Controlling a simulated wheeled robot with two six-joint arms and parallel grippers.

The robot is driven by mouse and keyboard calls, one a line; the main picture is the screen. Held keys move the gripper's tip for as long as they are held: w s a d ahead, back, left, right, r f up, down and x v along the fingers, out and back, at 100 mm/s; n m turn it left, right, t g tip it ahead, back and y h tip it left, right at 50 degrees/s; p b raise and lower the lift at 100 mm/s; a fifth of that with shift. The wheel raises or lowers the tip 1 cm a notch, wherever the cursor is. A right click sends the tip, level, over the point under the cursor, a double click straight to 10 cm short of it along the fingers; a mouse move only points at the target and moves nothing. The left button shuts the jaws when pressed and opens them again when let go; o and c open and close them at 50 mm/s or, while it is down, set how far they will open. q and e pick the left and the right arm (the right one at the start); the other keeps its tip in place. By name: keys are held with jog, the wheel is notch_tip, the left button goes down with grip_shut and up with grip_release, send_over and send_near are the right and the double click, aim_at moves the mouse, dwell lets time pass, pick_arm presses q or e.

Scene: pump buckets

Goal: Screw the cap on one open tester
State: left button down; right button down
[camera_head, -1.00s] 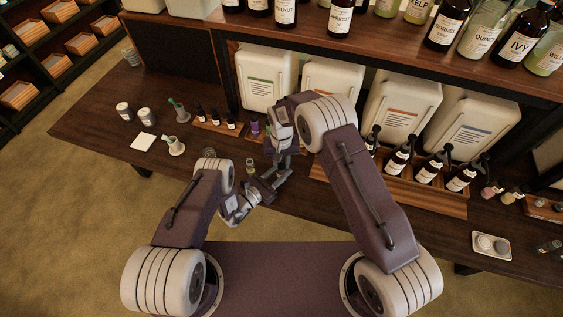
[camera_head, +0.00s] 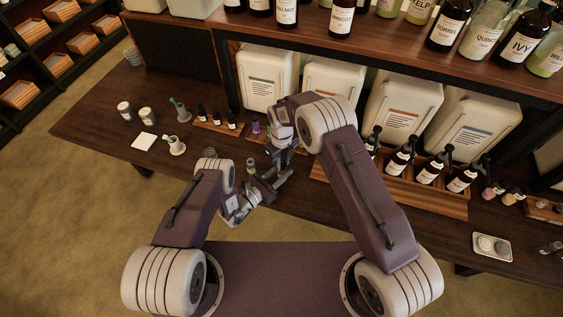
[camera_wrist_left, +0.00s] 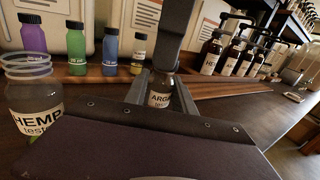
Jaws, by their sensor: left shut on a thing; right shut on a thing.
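The Argan tester (camera_wrist_left: 160,94), a small clear bottle with a white label, stands upright between the fingers of my left gripper (camera_wrist_left: 160,84), which is shut on it. My right gripper (camera_wrist_left: 166,62) comes down from above onto the top of this bottle and is shut; its jaws hide the cap and the bottle's neck. In the head view my left gripper (camera_head: 264,187) and right gripper (camera_head: 278,176) meet at the table's front edge. A clear Hemp tester (camera_wrist_left: 34,104) with a bare threaded neck stands to the left; it also shows in the head view (camera_head: 250,165).
Purple (camera_wrist_left: 35,32), green (camera_wrist_left: 76,45), blue (camera_wrist_left: 110,50) and yellow-labelled (camera_wrist_left: 138,52) small bottles stand behind. A wooden tray of pump bottles (camera_head: 399,162) is on the right. White canisters (camera_head: 268,80) line the back. The table's front left is mostly free.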

jog(key=c, duration=1.2)
grip_release()
jog(key=shift+o, duration=0.2)
jog(key=shift+r, duration=0.15)
notch_tip(320, 180, up, 4)
jog(key=shift+r, duration=0.15)
jog(key=shift+c, duration=0.2)
